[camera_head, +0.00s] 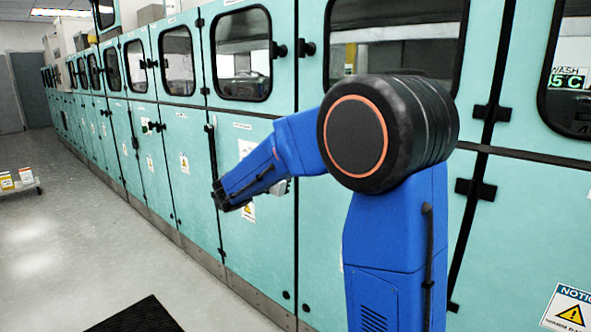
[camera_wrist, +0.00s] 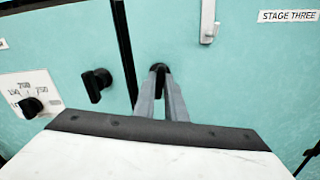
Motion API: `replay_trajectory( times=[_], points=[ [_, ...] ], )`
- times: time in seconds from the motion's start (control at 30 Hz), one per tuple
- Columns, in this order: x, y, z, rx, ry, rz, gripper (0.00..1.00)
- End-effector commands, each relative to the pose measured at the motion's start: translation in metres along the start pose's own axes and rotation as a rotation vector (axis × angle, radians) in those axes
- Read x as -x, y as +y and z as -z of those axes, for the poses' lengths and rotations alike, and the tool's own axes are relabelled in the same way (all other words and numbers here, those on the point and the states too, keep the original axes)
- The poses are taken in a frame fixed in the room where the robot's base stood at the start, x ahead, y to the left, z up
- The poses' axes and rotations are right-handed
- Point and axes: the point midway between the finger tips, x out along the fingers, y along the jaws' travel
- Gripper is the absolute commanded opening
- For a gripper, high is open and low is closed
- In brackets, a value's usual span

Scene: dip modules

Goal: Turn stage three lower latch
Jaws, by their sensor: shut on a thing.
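The stage three lower latch (camera_wrist: 157,67) is a small black knob on the teal panel just right of a dark door gap in the wrist view. My gripper (camera_wrist: 163,80) has its two grey fingers together at this latch, shut on it. The fingers hide most of the latch, so its turn angle cannot be told. A "STAGE THREE" label (camera_wrist: 288,16) is at the upper right of the same panel. In the head view my gripper (camera_head: 219,197) reaches the lower teal doors; the latch cannot be made out there.
Another black latch (camera_wrist: 97,84) sits left of the gap, apart from my fingers. A dial (camera_wrist: 32,107) on a white plate is further left, and a pale handle (camera_wrist: 209,22) is above right. In the head view, a dark mat (camera_head: 137,318) lies on open floor.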

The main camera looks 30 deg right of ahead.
Motion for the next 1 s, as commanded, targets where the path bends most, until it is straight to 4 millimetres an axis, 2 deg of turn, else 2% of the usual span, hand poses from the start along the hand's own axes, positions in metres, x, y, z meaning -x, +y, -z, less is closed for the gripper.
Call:
replay_trajectory(
  times=[1.0],
  points=[
    [-0.0001,-0.0049,0.0022,-0.959,-0.001,0.0,0.0]
  ],
)
